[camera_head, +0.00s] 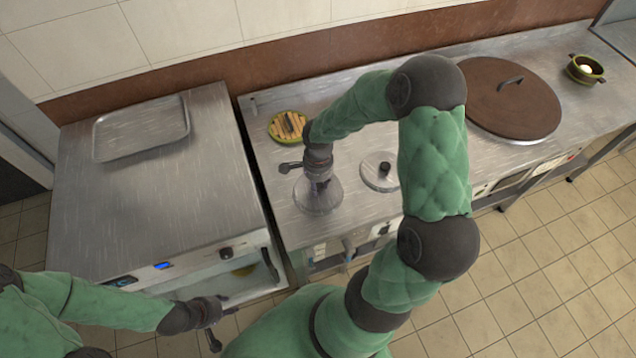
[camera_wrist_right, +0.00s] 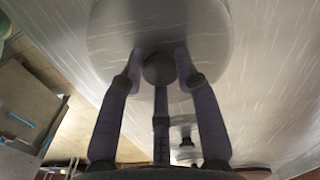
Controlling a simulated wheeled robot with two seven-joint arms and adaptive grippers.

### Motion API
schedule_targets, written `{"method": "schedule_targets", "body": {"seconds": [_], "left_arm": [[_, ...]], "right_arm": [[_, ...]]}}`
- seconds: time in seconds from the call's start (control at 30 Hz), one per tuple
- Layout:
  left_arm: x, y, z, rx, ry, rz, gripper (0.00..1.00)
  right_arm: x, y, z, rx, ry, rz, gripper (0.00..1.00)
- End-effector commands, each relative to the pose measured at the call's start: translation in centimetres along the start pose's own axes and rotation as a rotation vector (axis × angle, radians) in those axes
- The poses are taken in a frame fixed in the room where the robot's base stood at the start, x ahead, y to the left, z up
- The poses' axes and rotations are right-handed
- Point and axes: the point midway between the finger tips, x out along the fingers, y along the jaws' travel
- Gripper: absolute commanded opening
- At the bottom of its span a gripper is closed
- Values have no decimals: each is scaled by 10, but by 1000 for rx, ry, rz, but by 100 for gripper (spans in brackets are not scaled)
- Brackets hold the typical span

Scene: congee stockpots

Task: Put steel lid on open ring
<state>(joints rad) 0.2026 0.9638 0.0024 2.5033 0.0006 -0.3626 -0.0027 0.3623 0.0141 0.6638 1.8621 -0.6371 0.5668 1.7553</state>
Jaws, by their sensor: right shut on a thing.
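My right gripper (camera_head: 319,183) is shut on the dark knob (camera_wrist_right: 158,69) of a steel lid (camera_head: 318,199). The round lid also shows in the right wrist view (camera_wrist_right: 155,25), with the fingers closed around its knob. In the head view the lid is over the left part of the middle counter; I cannot tell whether it touches anything below. No open ring shows clearly; the lid and my arm hide part of the counter. A second steel disc with a black knob (camera_head: 380,175) sits just to the right. My left gripper (camera_head: 219,324) is open and empty, low in front of the left cabinet.
A green round dish with wooden slats (camera_head: 287,126) stands behind the held lid. A large brown lid (camera_head: 513,98) covers a pot at right, with a small green pot (camera_head: 585,69) beyond. A steel tray (camera_head: 141,129) lies on the left cabinet, whose front top is clear.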

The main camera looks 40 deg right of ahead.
Motion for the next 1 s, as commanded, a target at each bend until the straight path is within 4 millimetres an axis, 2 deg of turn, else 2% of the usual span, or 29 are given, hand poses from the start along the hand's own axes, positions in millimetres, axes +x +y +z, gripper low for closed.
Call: {"method": "schedule_targets", "body": {"seconds": [0.77,0.8,1.0], "left_arm": [[12,-4,0,0,0,0,40],[12,-4,0,0,0,0,40],[11,-4,0,0,0,0,40]], "right_arm": [[12,0,0,0,0,0,0],[12,0,0,0,0,0,42],[11,0,0,0,0,0,42]]}}
